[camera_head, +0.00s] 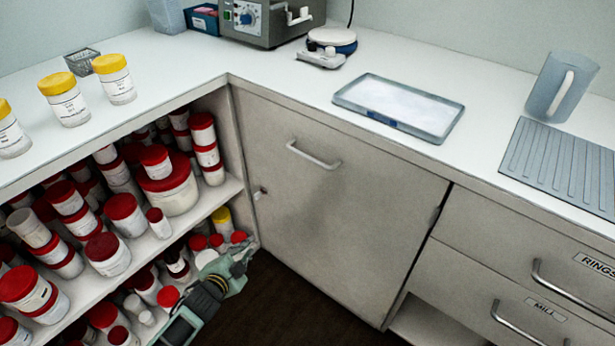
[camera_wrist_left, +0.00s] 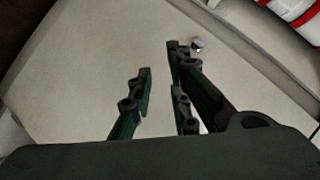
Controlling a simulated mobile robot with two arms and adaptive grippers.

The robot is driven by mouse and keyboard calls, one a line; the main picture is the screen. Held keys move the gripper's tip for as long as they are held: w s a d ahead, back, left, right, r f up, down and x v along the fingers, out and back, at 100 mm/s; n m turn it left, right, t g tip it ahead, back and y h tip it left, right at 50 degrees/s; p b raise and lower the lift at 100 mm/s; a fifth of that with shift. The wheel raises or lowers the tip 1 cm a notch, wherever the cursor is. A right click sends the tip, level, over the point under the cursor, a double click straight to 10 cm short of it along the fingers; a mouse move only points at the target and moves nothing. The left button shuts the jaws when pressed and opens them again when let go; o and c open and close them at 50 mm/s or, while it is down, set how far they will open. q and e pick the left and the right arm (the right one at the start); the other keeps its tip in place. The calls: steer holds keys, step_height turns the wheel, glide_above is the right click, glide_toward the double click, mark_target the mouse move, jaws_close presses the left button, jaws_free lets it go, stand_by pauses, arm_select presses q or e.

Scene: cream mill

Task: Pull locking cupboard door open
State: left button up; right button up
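The pale grey locking cupboard door (camera_head: 345,210) is shut, flush in the counter front, in the middle of the head view. Its bar handle (camera_head: 313,155) is near the top. A small metal lock or key (camera_head: 259,193) sticks out at its left edge; a small metal piece, likely the same lock, shows in the left wrist view (camera_wrist_left: 197,45). My left gripper (camera_head: 243,260) is low, in front of the door's lower left corner and the shelves. In the left wrist view its fingers (camera_wrist_left: 161,72) are apart with nothing between them. My right gripper is not in view.
Open shelves (camera_head: 215,195) packed with red-lidded jars adjoin the door's left side. Drawers (camera_head: 470,260) with bar handles stand to the right. The counter holds yellow-lidded jars (camera_head: 67,98), a tray (camera_head: 399,106) and a jug (camera_head: 562,86). The floor before the door looks clear.

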arm_select(q)
steer(key=w+d+r+m+t+h+b, duration=0.2)
steer(key=w+d+r+m+h+b, duration=0.25)
steer(key=r, duration=0.45)
steer(key=m+t+h+b, duration=0.1)
steer(key=m+h+b, duration=0.4)
steer(key=m, duration=0.3)
glide_toward(307, 158)
steer(key=f+x, duration=0.1)
steer(key=x, duration=0.7)
steer(key=b+x, duration=0.1)
steer(key=x, duration=0.1)
steer(key=shift+w+r, duration=0.35)
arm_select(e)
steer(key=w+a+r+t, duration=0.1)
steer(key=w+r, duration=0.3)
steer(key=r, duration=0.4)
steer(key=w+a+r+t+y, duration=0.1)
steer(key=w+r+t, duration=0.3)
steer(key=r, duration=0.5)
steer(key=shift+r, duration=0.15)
arm_select(q)
jaws_close()
